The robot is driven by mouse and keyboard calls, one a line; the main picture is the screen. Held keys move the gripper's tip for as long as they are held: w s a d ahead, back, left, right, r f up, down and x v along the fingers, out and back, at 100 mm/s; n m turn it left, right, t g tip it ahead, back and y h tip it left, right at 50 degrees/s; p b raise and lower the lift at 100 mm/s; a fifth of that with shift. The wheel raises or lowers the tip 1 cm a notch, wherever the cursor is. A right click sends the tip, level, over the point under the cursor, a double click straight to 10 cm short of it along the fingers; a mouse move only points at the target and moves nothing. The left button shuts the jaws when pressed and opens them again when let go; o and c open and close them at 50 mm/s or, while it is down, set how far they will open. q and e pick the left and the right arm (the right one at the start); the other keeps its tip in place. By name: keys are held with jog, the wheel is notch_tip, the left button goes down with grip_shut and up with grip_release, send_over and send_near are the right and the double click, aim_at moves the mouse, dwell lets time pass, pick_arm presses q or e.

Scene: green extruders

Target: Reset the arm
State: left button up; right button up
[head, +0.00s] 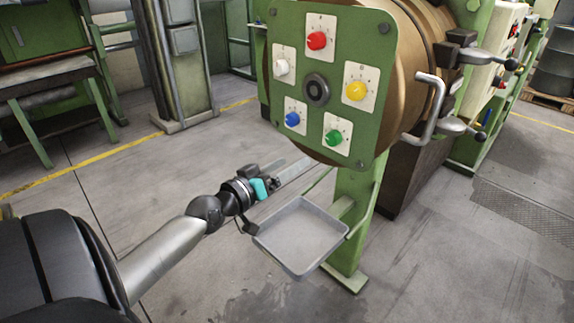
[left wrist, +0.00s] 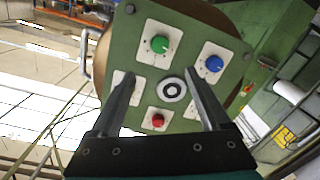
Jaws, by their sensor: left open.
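My left arm reaches in from the left in the head view. Its gripper (head: 282,178) is in free space, below and left of the green control panel (head: 272,100) and by the far left edge of the grey tray (head: 300,237). In the left wrist view the gripper (left wrist: 160,85) is open, its two fingers apart with nothing between them. My right gripper is in neither view.
The panel carries red (head: 317,40), yellow (head: 355,91), green (head: 334,137), blue (head: 292,119) and white (head: 281,68) knobs. A bent metal handle (head: 436,110) sticks out to the right. A green post (head: 352,215) stands behind the tray. Floor at the left is open.

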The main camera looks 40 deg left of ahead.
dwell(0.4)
pick_arm(q)
jog(key=s+d+f+g+y, duration=0.1)
jog(key=s+f+g, duration=0.25)
jog(key=f, duration=0.85)
jog(key=s+d+f+m+g, duration=0.15)
jog(key=s+f, duration=0.35)
jog(key=f, duration=0.6)
jog(key=s+f+n+g+y, duration=0.1)
jog(key=s+f+g, duration=0.25)
jog(key=f, duration=0.85)
jog(key=s+d+f+m+g, duration=0.2)
jog(key=s+d+f, duration=0.3)
jog(key=s, duration=0.4)
jog(key=s+d+f+m+g+h+b, duration=0.1)
jog(key=s+d+f+m+g, duration=0.1)
jog(key=s+d+f, duration=0.3)
jog(key=s+d+f+m+g, duration=0.2)
jog(key=s+d+f+g, duration=0.2)
jog(key=s+f, duration=0.5)
jog(key=s+d, duration=0.1)
jog(key=s, duration=0.4)
jog(key=shift+s+d+f+m+b, duration=0.15)
jog(key=shift+s+d+m+b, duration=0.2)
jog(key=shift+d, duration=0.05)
